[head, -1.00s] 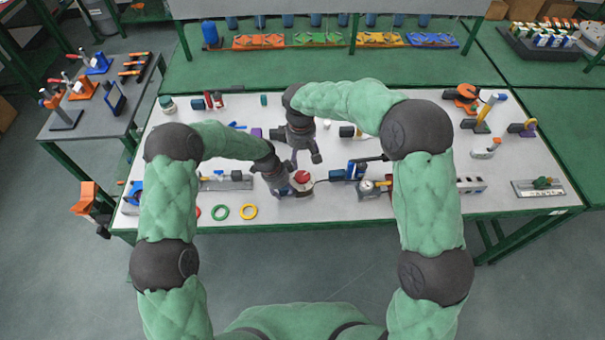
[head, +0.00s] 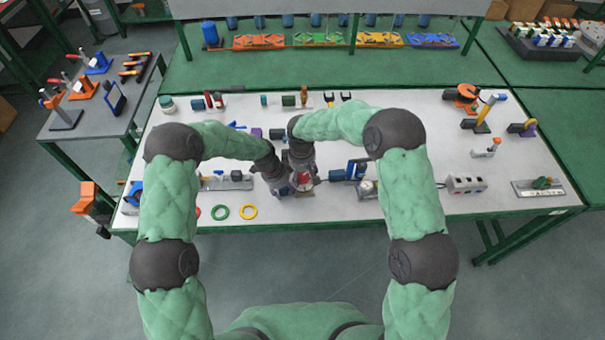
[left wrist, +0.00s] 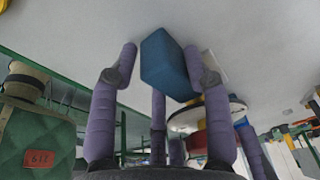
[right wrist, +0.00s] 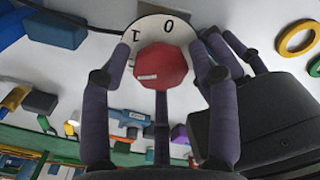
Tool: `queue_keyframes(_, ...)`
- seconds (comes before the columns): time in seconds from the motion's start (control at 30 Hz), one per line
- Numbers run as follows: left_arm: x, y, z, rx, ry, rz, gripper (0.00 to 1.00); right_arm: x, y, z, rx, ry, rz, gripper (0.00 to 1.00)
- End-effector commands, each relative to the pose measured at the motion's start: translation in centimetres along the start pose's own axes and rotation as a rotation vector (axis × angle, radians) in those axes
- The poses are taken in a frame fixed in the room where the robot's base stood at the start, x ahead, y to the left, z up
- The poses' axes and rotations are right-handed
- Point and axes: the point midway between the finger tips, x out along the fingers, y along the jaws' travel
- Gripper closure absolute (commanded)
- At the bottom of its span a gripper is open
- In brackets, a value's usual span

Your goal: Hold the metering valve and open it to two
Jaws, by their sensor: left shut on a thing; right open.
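The metering valve has a red faceted knob (right wrist: 163,70) over a white dial (right wrist: 150,30). The digits 0 and 1 show on the dial in the right wrist view. My left gripper (left wrist: 163,62) is shut on the valve's blue body (left wrist: 170,68). The dial's edge (left wrist: 218,112) also shows in the left wrist view. My right gripper (right wrist: 163,52) is open, with its fingers spread around the red knob. Whether they touch it is unclear. In the head view, the red knob (head: 304,178) is partly hidden by both grippers, which are close together.
Green (head: 220,212) and yellow rings (head: 249,212) lie left of the valve near the table's front edge. A blue part (head: 355,168) stands close on its right. A grey box with sockets (head: 466,184) is farther right. Other parts lie along the back of the white tabletop.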

Motion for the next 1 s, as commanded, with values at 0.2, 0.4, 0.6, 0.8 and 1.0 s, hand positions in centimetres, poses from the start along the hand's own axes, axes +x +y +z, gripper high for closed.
queue_keyframes(0.2, 0.18, 0.18, 0.02, -0.001, 0.0, 0.004, 0.93, -0.01, -0.01, 0.01, 0.0, -0.001, 0.0, 0.82)
queue_keyframes(0.4, 0.19, 0.17, 0.04, -0.001, 0.0, 0.004, 0.93, -0.01, -0.02, 0.06, -0.024, -0.002, -0.002, 0.83)
queue_keyframes(0.6, 0.21, 0.16, 0.07, -0.001, 0.0, 0.004, 0.93, -0.01, -0.04, 0.11, -0.138, -0.004, -0.009, 0.83)
queue_keyframes(0.8, 0.22, 0.15, 0.09, -0.002, 0.0, 0.004, 0.93, 0.02, -0.05, 0.14, -0.181, -0.005, -0.011, 0.83)
queue_keyframes(1.0, 0.23, 0.14, 0.12, -0.003, 0.0, 0.003, 0.93, 0.04, -0.07, 0.18, -0.18, -0.006, -0.012, 0.83)
